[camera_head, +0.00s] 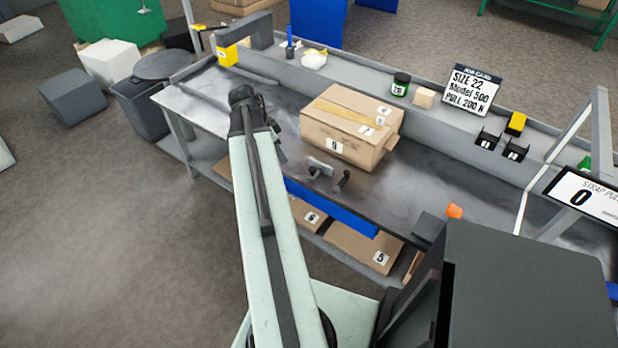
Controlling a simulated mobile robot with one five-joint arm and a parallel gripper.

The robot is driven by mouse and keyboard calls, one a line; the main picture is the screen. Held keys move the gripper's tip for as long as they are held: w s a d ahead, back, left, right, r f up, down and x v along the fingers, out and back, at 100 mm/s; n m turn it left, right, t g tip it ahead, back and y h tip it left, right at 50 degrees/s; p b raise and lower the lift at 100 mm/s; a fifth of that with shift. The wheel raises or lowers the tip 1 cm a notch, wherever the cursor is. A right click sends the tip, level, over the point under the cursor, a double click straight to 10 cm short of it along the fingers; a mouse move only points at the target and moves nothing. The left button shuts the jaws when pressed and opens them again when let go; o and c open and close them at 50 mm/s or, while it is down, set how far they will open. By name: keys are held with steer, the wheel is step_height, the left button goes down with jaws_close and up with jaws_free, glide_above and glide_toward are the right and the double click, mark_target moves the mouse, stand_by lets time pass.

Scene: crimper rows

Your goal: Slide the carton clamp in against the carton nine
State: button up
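The brown carton (325,128) sits on the grey bench, with a small label that looks like a 9 on its front face. The carton clamp (321,168) appears to be the small grey plate with a dark handle (342,181) on the bench in front of the carton. A small gap seems to show between plate and carton. My pale green arm reaches up from the bottom, left of both. My gripper (281,152) is mostly hidden behind the arm; only dark bits show, left of the clamp and apart from it. Its fingers cannot be made out.
A blue strip (331,208) runs along the bench's front edge. Numbered cartons (362,246) lie on the shelf below. A sign (472,90), a green jar (400,84) and small black holders (487,140) stand on the back ledge. The bench right of the carton is mostly clear.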

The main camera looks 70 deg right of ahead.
mark_target(312, 168)
steer(key=s+d+f+m+b, duration=0.1)
steer(key=s+f+b, duration=0.1)
steer(key=s+d+f+m+b, duration=0.1)
steer(key=s+d+f+b, duration=0.1)
steer(key=s+f+b, duration=0.1)
steer(key=s+d+f+m+b, duration=0.1)
steer(key=s+f+b, duration=0.1)
steer(key=s+f, duration=0.1)
steer(key=shift+s+d+g, duration=0.25)
steer(key=shift+d+g, duration=0.05)
steer(key=shift+d, duration=0.1)
steer(key=shift+s+d+f+b, duration=0.1)
steer(key=shift+s+f+b, duration=0.15)
steer(key=shift+b, duration=0.15)
steer(key=shift+r, duration=0.1)
jaws_close()
steer(key=shift+w, duration=0.1)
stand_by(0.6)
